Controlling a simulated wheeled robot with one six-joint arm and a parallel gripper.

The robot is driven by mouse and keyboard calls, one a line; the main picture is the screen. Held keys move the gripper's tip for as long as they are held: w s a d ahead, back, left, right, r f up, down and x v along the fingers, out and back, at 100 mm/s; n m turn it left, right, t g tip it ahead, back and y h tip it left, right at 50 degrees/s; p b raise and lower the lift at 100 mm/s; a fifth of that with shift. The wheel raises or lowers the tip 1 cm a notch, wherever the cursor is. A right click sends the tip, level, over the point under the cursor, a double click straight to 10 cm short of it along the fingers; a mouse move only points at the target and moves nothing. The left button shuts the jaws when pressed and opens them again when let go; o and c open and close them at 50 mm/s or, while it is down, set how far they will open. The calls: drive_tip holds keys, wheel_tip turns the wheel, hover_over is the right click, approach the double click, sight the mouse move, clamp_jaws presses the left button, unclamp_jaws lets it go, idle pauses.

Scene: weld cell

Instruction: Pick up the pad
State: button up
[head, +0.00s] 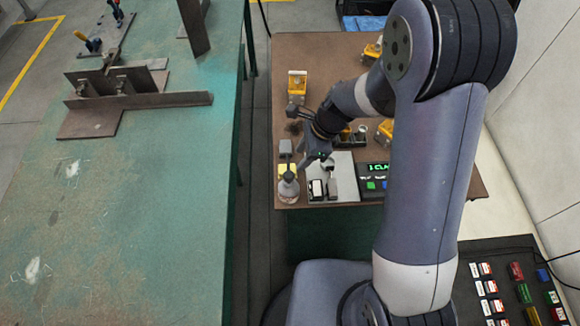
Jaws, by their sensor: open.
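I cannot tell for sure which thing is the pad. A small flat yellow piece (286,168) lies near the left edge of the brown table, partly hidden behind a bottle. A dark brownish lump (293,127) lies farther back on the same table. My gripper (318,160) is open over the table's front left part, right of the yellow piece and above the grey tray. Its fingers are small and partly hidden by my wrist. I see nothing held between them.
A grey bottle (288,188) stands by the front edge of the brown table (325,60). A light grey tray (345,165) holds small items beside a green-lit panel (376,170). Yellow devices (297,85) stand farther back. A green bench (150,200) bears metal parts at left.

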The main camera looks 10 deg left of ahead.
sight(291, 168)
drive_tip(key=shift+a+p+x, duration=0.2)
drive_tip(key=shift+p+x, duration=0.15)
drive_tip(key=shift+x, duration=3.25)
drive_tip(key=shift+w, duration=0.1)
drive_tip(key=shift+c, duration=0.3)
drive_tip(key=shift+r, duration=0.1)
drive_tip(key=c, duration=0.6)
drive_tip(key=shift+c, duration=0.2)
drive_tip(key=shift+r, duration=0.1)
drive_tip(key=shift+r, duration=0.5)
drive_tip(key=d+b, duration=0.1)
drive_tip(key=d, duration=0.1)
drive_tip(key=w+d+b, duration=0.1)
drive_tip(key=d, duration=0.1)
drive_tip(key=shift+d+f, duration=0.1)
drive_tip(key=shift+d, duration=0.1)
wheel_tip(291, 168, up, 14)
drive_tip(key=shift+a+p, duration=0.25)
drive_tip(key=shift+p, duration=0.15)
